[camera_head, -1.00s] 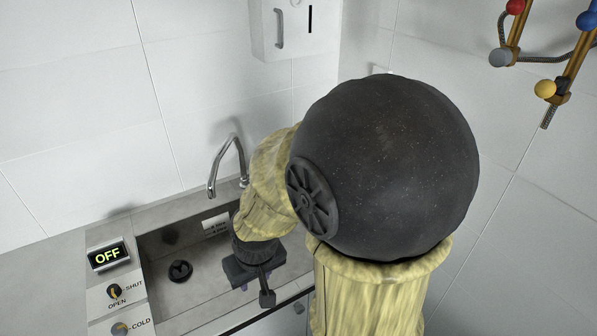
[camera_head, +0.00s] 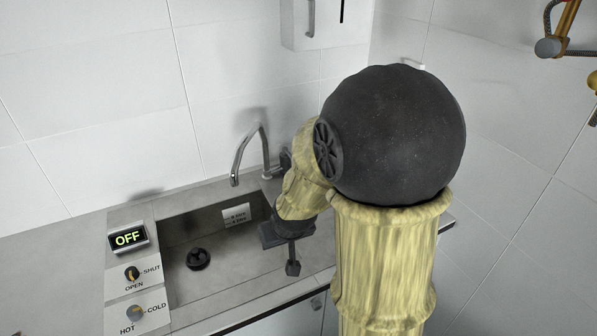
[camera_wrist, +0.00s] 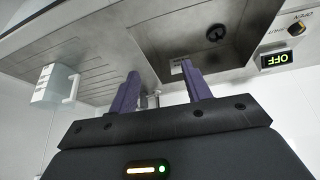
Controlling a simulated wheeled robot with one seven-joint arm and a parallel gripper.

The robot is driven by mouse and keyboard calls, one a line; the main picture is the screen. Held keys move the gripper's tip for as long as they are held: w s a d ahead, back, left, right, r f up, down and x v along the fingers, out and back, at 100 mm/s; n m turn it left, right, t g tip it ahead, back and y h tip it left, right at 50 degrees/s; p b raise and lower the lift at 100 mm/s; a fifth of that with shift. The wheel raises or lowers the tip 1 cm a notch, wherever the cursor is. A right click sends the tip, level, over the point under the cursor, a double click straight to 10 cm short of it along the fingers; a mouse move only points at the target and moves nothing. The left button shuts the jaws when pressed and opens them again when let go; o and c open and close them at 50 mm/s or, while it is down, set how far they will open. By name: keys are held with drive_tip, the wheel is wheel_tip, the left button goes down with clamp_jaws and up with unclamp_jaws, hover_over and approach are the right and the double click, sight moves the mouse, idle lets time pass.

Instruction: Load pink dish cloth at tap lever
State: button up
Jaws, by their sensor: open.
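No pink dish cloth is visible in either view. The chrome tap (camera_head: 248,150) arches over the back of the sink; a small dark part beside its base is partly hidden by my arm, and I cannot tell whether it is a lever. My gripper (camera_wrist: 160,70) is open and empty, with two purple fingers apart in the wrist view. In the head view my wrist is over the right part of the sink, and its fingers are not clear. A small metal piece (camera_wrist: 150,99) shows between the finger bases in the wrist view.
The sink basin (camera_head: 185,285) looks empty, with a dark drain (camera_head: 198,258). At its left are an OFF display (camera_head: 128,238), a SHUT/OPEN knob (camera_head: 131,273) and a HOT/COLD knob (camera_head: 134,311). A white wall box (camera_head: 325,22) hangs above. The left counter (camera_head: 45,270) is clear.

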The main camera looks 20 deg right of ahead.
drive_tip(key=w+d+f+m+t+b, duration=0.1)
drive_tip(key=w+d+f+t+b, duration=0.2)
drive_tip(key=w+d, duration=0.3)
drive_tip(key=w+d+f+m+t+h+b, duration=0.1)
drive_tip(key=w+d+f+t+b, duration=0.3)
drive_tip(key=w, duration=0.4)
drive_tip(key=w+d+f+m+t+h+b, duration=0.1)
drive_tip(key=w+d+f+t+b, duration=0.3)
drive_tip(key=w+d, duration=0.3)
drive_tip(key=shift+w+d+f+m+t+b, duration=0.15)
drive_tip(key=shift+d+f+m+t+b, duration=0.15)
drive_tip(key=shift+d+t+b, duration=0.5)
drive_tip(key=shift+a, duration=0.1)
drive_tip(key=w+d+p, duration=0.1)
drive_tip(key=w, duration=0.4)
drive_tip(key=w+d+p, duration=0.1)
drive_tip(key=w, duration=0.5)
drive_tip(key=w+p, duration=0.1)
drive_tip(key=w, duration=0.5)
drive_tip(key=shift+w+d+p, duration=0.2)
drive_tip(key=shift+d+p, duration=0.15)
drive_tip(key=shift+d, duration=0.05)
drive_tip(key=shift+s, duration=0.1)
